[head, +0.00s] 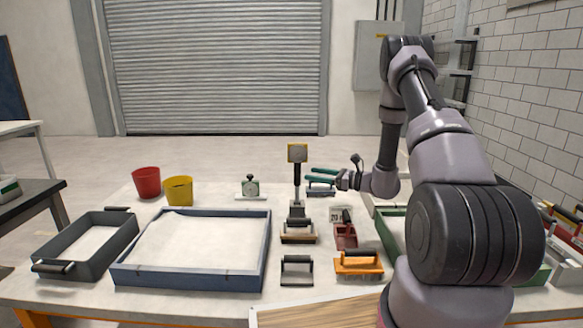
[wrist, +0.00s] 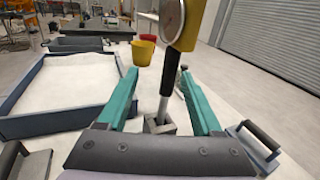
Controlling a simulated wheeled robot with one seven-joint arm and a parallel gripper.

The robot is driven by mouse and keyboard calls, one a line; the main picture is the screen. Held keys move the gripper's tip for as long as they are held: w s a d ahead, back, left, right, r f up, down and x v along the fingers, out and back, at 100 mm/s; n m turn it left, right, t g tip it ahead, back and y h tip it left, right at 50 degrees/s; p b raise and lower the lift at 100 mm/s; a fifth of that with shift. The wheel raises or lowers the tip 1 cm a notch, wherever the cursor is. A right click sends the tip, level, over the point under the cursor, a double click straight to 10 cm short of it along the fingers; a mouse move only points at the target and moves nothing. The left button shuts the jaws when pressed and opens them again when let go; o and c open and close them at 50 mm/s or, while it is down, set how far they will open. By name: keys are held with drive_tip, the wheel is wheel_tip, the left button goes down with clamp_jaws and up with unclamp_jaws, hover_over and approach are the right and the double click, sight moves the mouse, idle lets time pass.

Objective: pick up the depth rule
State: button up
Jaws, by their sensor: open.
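An upright tool, which I take to be the depth rule, has a yellow head (head: 297,153) with a round pale face and a dark shaft. It stands in a small grey block (head: 297,210) on the table. In the wrist view its dark shaft (wrist: 168,75) and its block (wrist: 160,124) show between the fingers. My gripper (head: 313,180) is open, with green fingers pointing left at the tool in the head view. In the wrist view my gripper (wrist: 158,75) has one finger on each side of the shaft, and I cannot tell whether either touches it.
A blue-rimmed sandbed (head: 190,278) fills the table's left middle, with a dark tray (head: 60,268) beyond it. Handled tools, including an orange one (head: 358,265), lie in front of the block.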

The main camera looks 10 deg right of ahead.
sight(297, 183)
drive_tip(key=w+a+f+m+t, duration=0.1)
drive_tip(key=w+a+f, duration=0.1)
drive_tip(key=w+a, duration=0.5)
drive_tip(key=shift+w+a+f+h, duration=0.25)
drive_tip(key=shift+w+a+h, duration=0.1)
drive_tip(key=shift+w, duration=0.1)
clamp_jaws()
